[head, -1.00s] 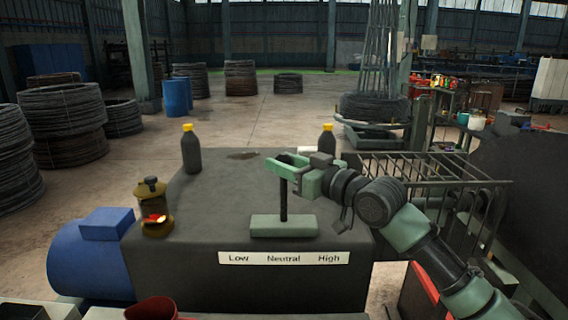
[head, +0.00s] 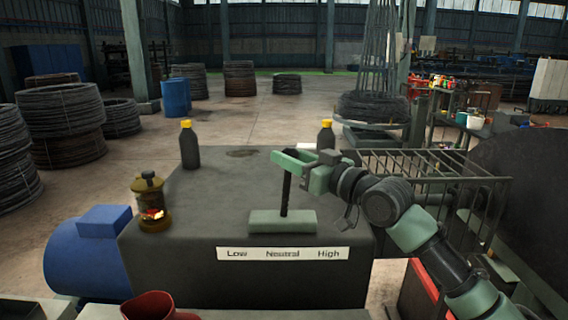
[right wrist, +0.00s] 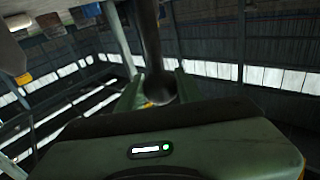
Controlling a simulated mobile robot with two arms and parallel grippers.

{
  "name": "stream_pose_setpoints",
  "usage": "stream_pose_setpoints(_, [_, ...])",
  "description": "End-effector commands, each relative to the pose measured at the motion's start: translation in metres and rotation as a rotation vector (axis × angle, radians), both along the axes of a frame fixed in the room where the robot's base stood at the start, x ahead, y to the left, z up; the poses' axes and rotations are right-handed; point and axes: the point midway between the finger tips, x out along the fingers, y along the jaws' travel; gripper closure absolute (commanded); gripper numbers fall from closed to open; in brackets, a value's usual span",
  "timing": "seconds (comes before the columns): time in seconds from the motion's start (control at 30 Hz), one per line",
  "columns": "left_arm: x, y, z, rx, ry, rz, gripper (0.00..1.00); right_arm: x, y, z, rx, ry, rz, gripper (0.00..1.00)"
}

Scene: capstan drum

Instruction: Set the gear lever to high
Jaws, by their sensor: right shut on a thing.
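The gear lever (head: 286,195) is a dark rod rising from a pale green base block (head: 270,222) on a dark grey housing. It leans slightly right at the top, standing above the middle part of a white label (head: 282,253) reading Low, Neutral, High. My right gripper (head: 292,158) is shut on the lever's upper end, with its green fingers hiding the top. In the right wrist view, the dark lever (right wrist: 150,45) runs between the two fingers (right wrist: 158,92), with its rounded end there. My left gripper is not in view.
Two dark bottles with yellow caps (head: 189,148) (head: 326,137) stand on the housing's back part. A brass lantern (head: 151,205) stands at its left edge, beside a blue motor (head: 82,255). A metal wire rack (head: 440,170) is behind my right arm.

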Motion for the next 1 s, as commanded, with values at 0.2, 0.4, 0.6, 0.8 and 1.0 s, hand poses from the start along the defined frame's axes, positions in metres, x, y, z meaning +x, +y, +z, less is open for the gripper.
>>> stream_pose_setpoints(0.2, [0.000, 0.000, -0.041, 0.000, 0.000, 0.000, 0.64, 0.000, -0.025, -0.014, 0.149, 0.001, -0.001, 1.00])
stream_pose_setpoints(0.4, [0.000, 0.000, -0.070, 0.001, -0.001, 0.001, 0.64, 0.000, -0.045, -0.019, 0.276, -0.001, -0.001, 1.00])
stream_pose_setpoints(0.6, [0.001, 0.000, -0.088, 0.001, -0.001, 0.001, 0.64, 0.000, -0.059, -0.022, 0.363, 0.000, 0.000, 1.00])
stream_pose_setpoints(0.8, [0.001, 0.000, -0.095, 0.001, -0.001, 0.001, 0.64, 0.000, -0.065, -0.021, 0.403, -0.001, -0.001, 1.00])
stream_pose_setpoints(1.0, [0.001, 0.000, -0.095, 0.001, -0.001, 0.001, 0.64, 0.000, -0.065, -0.021, 0.410, 0.000, -0.001, 1.00])
